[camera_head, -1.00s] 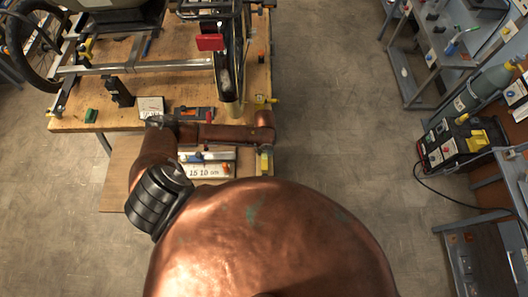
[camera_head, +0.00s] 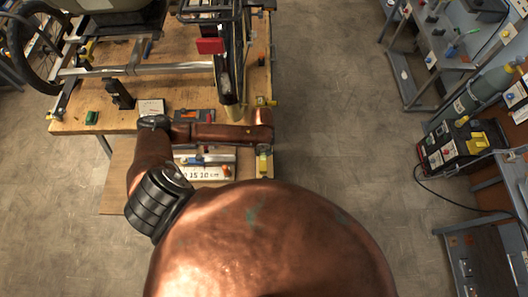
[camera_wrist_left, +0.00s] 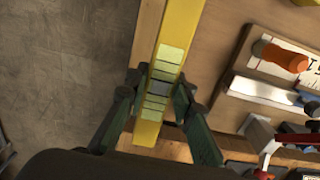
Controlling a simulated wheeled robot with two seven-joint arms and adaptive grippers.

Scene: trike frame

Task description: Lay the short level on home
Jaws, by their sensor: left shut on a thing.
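The short level is a yellow bar with pale green vial windows (camera_wrist_left: 170,54) in the left wrist view. In the head view its yellow end (camera_head: 264,161) shows at the right edge of the lower board. My left gripper (camera_wrist_left: 160,88) is shut on the level, with one dark green finger on each side of its vial part. In the head view my copper forearm and wrist hide most of this gripper. I cannot tell whether the level touches the wood under it. I cannot make out a place marked home. My right gripper is not in view.
A white ruler board (camera_head: 205,174) lies left of the level, with an orange-handled tool (camera_wrist_left: 280,56) near it. Open floor (camera_head: 330,130) lies right of the bench.

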